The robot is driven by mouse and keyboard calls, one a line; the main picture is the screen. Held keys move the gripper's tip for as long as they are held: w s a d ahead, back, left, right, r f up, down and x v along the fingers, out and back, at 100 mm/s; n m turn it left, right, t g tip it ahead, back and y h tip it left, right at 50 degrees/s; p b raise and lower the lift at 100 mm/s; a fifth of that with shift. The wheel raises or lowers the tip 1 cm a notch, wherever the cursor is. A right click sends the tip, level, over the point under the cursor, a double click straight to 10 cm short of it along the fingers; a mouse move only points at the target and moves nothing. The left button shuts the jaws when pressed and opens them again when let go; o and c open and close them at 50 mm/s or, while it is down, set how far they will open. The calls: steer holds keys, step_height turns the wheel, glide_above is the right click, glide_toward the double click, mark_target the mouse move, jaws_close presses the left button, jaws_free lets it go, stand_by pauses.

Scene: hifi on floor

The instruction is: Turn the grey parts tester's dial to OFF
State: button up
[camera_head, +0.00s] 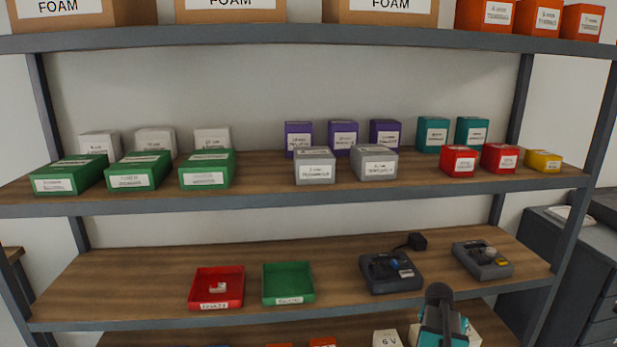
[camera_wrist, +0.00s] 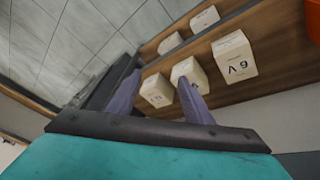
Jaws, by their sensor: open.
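A grey tester (camera_head: 483,260) with a light round knob on top sits at the right end of the lower wooden shelf. A darker tester (camera_head: 390,272) with a dial and a black plug behind it sits to its left. Dial markings and settings are too small to read. My gripper (camera_wrist: 157,80) is open in the wrist view, its two purple-grey fingers apart with nothing held between them. In the head view my teal arm end shows in front of the lower shelf's edge, below the testers and apart from both. No tester shows in the wrist view.
A red tray (camera_head: 218,302) holding a small pale part and an empty green tray (camera_head: 288,299) stand left of the testers. Cream boxes, one marked 6 V (camera_wrist: 235,58), stand on the shelf below. The middle shelf (camera_head: 300,200) overhangs, bearing several coloured boxes.

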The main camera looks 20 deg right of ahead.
steer(key=a+f+n+g+y, duration=0.1)
steer(key=a+f+n, duration=0.1)
steer(key=a+f, duration=0.55)
steer(key=a+f+n+y, duration=0.15)
steer(key=a+f, duration=0.35)
steer(key=a, duration=0.6)
steer(key=a+f+n+g+y, duration=0.1)
steer(key=a+f+n, duration=0.2)
steer(key=a+f, duration=0.5)
steer(key=s+a+f+n+g, duration=0.2)
steer(key=s+a+f, duration=0.3)
steer(key=s+a, duration=0.5)
steer(key=s+a+f+n+g+y, duration=0.1)
steer(key=s+a+f+n, duration=0.3)
steer(key=s+a, duration=0.5)
steer(key=a+f+g, duration=0.1)
steer(key=a, duration=0.3)
steer(key=shift+s+g, duration=0.3)
steer(key=shift+s, duration=0.05)
